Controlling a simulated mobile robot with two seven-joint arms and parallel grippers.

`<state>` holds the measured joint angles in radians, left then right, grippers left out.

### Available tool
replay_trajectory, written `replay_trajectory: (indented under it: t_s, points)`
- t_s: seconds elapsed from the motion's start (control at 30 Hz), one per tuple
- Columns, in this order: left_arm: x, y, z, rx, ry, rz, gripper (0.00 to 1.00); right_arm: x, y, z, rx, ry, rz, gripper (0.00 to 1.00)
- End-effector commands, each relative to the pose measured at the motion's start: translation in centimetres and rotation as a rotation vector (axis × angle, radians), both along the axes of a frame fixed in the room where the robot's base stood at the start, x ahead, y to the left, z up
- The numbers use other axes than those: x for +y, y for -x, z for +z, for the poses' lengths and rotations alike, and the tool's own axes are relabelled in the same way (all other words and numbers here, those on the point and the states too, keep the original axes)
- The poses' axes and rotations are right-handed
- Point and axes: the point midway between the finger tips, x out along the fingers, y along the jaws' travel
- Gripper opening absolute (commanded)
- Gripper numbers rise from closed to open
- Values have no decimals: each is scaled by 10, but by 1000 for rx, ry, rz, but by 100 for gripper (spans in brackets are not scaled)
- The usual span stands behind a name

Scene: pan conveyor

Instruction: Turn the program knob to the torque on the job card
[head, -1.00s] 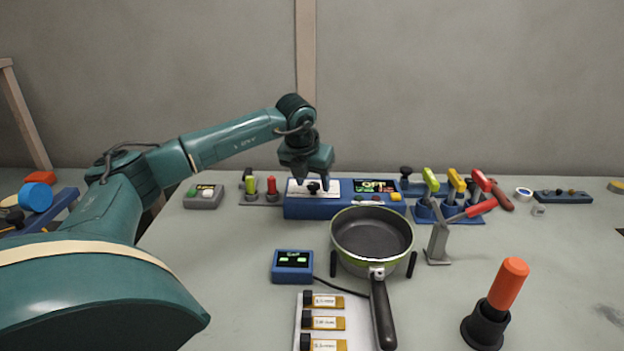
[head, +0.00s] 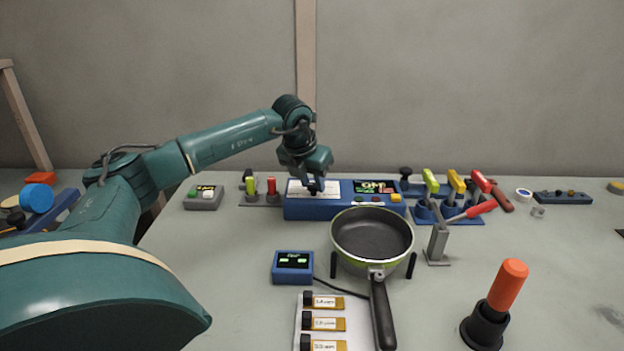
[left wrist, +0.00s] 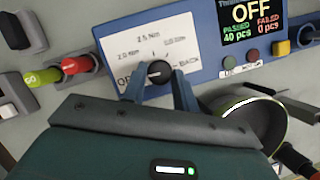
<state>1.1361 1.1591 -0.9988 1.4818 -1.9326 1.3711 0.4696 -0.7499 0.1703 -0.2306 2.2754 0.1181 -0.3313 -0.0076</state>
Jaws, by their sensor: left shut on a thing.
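The program knob (left wrist: 158,71) is a black knob on the white dial plate (left wrist: 120,50) of the blue controller (head: 310,212). The plate carries OFF, 2.0 Nm, 2.5 Nm, a third torque label and BACK. My left gripper (left wrist: 159,92) is shut on the knob, one finger on each side; in the head view it (head: 314,185) reaches down over the plate. The knob's exact pointing is hard to tell. The controller's display (left wrist: 252,22) reads OFF, 40 passed, 0 failed. I cannot surely identify a job card; amber labels (head: 328,323) on a white sheet are too small to read.
A green-rimmed pan (head: 372,236) stands in front of the controller, beside a small blue screen box (head: 292,266). Coloured levers (head: 455,185) stand to the right. An orange-handled tool (head: 508,285) stands in a black holder at front right.

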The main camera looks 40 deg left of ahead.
Motion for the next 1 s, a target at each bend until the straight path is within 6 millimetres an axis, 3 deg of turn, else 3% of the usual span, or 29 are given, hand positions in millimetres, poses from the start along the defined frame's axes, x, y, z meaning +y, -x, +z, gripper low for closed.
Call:
replay_trajectory:
  t_s: [0.6,1.0]
  points:
    - [5,-1,3,-1,2,-485,6,9,-3,-3,79,-4,23,0]
    - [6,-1,2,-3,0,-660,6,10,-6,-2,88,4,27,0]
